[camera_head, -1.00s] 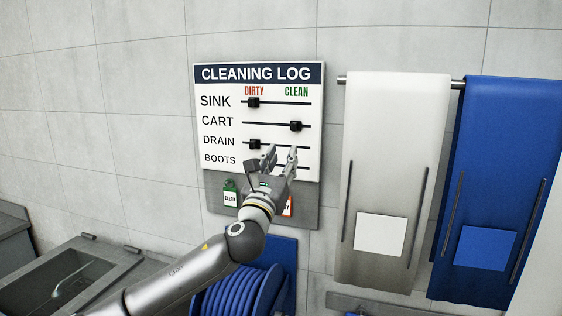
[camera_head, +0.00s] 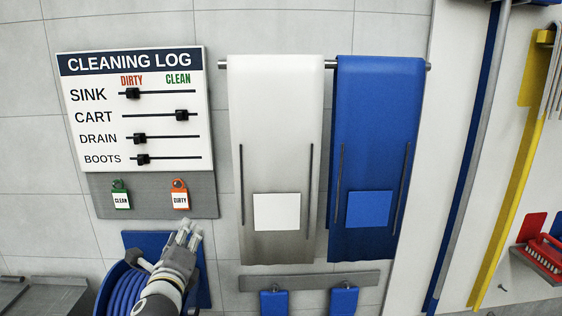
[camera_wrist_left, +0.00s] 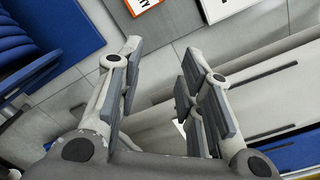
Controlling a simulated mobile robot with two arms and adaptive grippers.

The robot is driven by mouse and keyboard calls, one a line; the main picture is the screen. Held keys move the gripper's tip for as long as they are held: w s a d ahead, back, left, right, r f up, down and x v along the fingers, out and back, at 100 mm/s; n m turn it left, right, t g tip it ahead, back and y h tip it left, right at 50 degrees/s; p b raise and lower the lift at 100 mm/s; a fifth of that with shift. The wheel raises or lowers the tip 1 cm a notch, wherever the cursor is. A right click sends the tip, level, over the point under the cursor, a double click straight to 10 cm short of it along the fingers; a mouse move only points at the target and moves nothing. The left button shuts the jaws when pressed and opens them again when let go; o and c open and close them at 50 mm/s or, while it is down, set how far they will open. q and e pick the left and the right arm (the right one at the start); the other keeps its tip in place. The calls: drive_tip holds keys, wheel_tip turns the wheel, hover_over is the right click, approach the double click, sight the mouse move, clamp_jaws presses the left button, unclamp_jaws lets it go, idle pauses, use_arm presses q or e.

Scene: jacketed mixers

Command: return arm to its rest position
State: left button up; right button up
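My left gripper (camera_head: 182,238) is low in the head view, in front of the blue hose reel and below the cleaning log board (camera_head: 140,110). In the left wrist view its fingers (camera_wrist_left: 158,85) stand apart with nothing between them. The board's black sliders show: the cart slider (camera_head: 182,115) is toward CLEAN, while the sink slider (camera_head: 132,93), drain slider (camera_head: 139,138) and boots slider (camera_head: 142,160) are toward DIRTY. A green CLEAN tag (camera_head: 121,197) and an orange DIRTY tag (camera_head: 180,197) hang below. My right gripper is not in view.
A blue hose reel (camera_head: 121,288) is beside my left arm. A white apron (camera_head: 275,130) and a blue apron (camera_head: 375,130) hang from a rail to the right. A yellow-handled tool (camera_head: 510,205) and a red brush (camera_head: 541,250) are at the far right.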

use_arm(q)
drive_tip(key=s+d+f+n+g, duration=0.1)
drive_tip(key=s+f+n+g, duration=0.1)
drive_tip(key=s+f+n, duration=0.4)
drive_tip(key=s+f+n+g, duration=0.2)
drive_tip(key=s+f, duration=0.2)
drive_tip(key=f, duration=0.4)
drive_tip(key=s+f+n+g+h, duration=0.1)
drive_tip(key=s+f+n+g, duration=0.55)
drive_tip(key=s, duration=0.75)
drive_tip(key=s+f+n+g+h, duration=0.1)
drive_tip(key=s+f+n+g, duration=0.3)
drive_tip(key=s+f+n, duration=0.8)
drive_tip(key=s+f+m+b, duration=0.2)
drive_tip(key=f, duration=1.2)
drive_tip(key=s+f+m+b, duration=0.2)
drive_tip(key=f+b, duration=0.1)
drive_tip(key=f, duration=1.2)
drive_tip(key=s+a+f+g+b, duration=0.2)
drive_tip(key=s+f+b, duration=0.1)
drive_tip(key=s+f, duration=1.3)
wheel_tip(320, 180, down, 2)
drive_tip(key=shift+f, duration=0.2)
drive_tip(key=shift+s+a, duration=0.1)
